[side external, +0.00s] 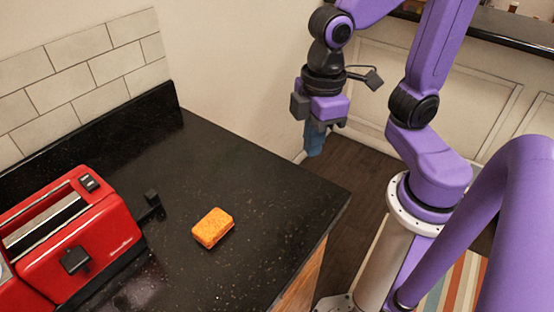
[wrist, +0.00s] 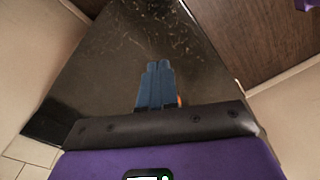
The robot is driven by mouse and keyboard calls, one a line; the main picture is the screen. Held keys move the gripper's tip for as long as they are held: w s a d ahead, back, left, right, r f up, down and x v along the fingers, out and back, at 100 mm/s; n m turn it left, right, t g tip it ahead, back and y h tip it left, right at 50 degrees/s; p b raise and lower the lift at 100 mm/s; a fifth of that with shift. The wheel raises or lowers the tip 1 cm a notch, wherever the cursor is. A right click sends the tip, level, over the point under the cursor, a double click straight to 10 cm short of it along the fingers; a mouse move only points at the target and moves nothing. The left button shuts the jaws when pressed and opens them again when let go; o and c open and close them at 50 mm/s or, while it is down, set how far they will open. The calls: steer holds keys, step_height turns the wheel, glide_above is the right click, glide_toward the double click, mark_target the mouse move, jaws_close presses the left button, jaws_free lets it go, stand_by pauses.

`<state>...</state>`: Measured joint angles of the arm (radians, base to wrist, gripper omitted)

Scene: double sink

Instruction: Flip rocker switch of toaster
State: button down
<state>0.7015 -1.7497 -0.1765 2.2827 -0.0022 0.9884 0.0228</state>
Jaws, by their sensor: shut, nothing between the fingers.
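A red toaster (side external: 85,240) stands on the black counter at the left of the side view. A small black rocker switch (side external: 89,183) sits on its top, at the end of the bread slot. Its setting is too small to tell. A black square knob (side external: 74,261) is on its front face, and a black lever (side external: 152,199) sticks out on its right. My gripper (side external: 314,151) is in the air beyond the counter's far right edge, well apart from the toaster. Its blue fingers (wrist: 157,66) are together and empty, pointing down. The toaster does not show in the wrist view.
An orange sponge (side external: 213,228) lies on the counter (side external: 240,175) between the toaster and my arm; a sliver of it shows beside my fingers in the wrist view (wrist: 180,100). A tiled wall backs the counter. The counter around the sponge is clear.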

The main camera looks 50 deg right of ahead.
steer(key=s+d+f, duration=0.2)
steer(key=s+d, duration=0.3)
steer(key=d, duration=0.1)
steer(key=shift+s+f+n, duration=0.2)
steer(key=shift+f+n, duration=0.2)
steer(key=shift+a, duration=0.1)
steer(key=w+a+r+m+t, duration=0.1)
steer(key=w+a+r+m, duration=0.3)
steer(key=w+a, duration=0.5)
steer(key=w+a+r+m+t, duration=0.1)
steer(key=w+a+r+m, duration=0.3)
steer(key=w+a+r, duration=0.3)
steer(key=w+a+r+m+t, duration=0.1)
steer(key=w+a+r+m, duration=0.3)
steer(key=w+a, duration=0.8)
steer(key=shift+w+a+r+m+h, duration=0.25)
steer(key=shift+a+r, duration=0.9)
steer(key=shift+a, duration=2.35)
glide_toward(86, 176)
steer(key=x, duration=0.5)
steer(key=shift+w, duration=0.1)
steer(key=shift+x, duration=0.8)
